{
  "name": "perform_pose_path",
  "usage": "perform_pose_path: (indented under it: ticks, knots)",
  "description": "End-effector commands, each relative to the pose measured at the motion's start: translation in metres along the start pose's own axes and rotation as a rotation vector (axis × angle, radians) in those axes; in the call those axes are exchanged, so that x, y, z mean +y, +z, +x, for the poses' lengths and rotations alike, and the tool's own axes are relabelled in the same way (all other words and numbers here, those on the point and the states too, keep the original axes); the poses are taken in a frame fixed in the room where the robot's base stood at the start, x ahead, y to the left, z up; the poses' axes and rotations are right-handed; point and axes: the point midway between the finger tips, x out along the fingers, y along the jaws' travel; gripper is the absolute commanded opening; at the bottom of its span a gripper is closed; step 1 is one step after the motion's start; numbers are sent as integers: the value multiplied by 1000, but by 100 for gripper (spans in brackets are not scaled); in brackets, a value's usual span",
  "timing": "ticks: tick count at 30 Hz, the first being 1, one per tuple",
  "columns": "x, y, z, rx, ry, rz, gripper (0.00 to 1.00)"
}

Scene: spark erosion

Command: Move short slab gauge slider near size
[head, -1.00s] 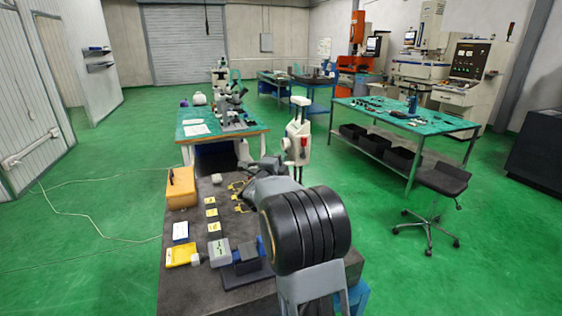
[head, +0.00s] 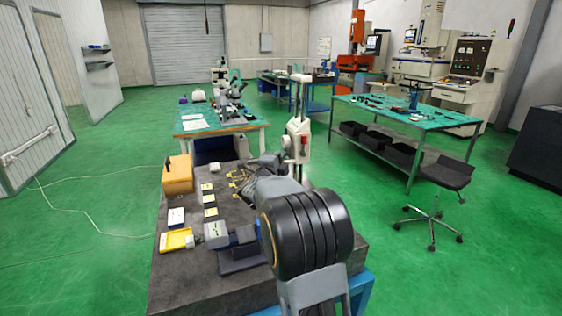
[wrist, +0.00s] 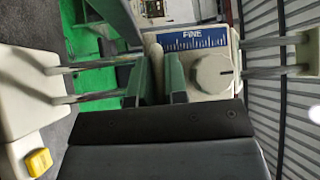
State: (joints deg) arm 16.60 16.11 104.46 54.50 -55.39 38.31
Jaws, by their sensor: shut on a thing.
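The gauge in the wrist view has two bright rods (wrist: 95,98) running across the picture. Its cream slider (wrist: 232,38) carries a blue "FINE" scale and a round knob. The slider's left edge lies beside my gripper (wrist: 156,72). My gripper's two grey-green fingers are shut on a narrow part of the slider, partly hidden by the dark gripper body. A cream end block (wrist: 35,90) with a yellow button sits at the left end of the rods. In the head view, a white upright gauge (head: 299,138) with a red part stands beyond my arm, which hides my fingertips.
The dark slab (head: 190,270) holds a yellow tray (head: 177,240), a grey block (head: 216,234), an orange box (head: 178,175) and several small labelled pieces. A green-topped bench (head: 375,108) and a stool (head: 444,172) stand right. Green floor is open to the left.

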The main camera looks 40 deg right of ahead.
Motion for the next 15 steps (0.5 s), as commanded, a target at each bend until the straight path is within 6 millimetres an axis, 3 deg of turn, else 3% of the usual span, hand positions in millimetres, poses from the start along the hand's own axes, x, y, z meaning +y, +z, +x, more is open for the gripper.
perform_pose_path:
  ticks: [2,11,12,15]
  knots:
    - [14,2,-2,-1,0,3,0]
    - [10,2,-2,-1,-1,2,0]
    - [10,2,-2,-1,-1,2,15]
    - [10,1,-1,0,-2,2,23]
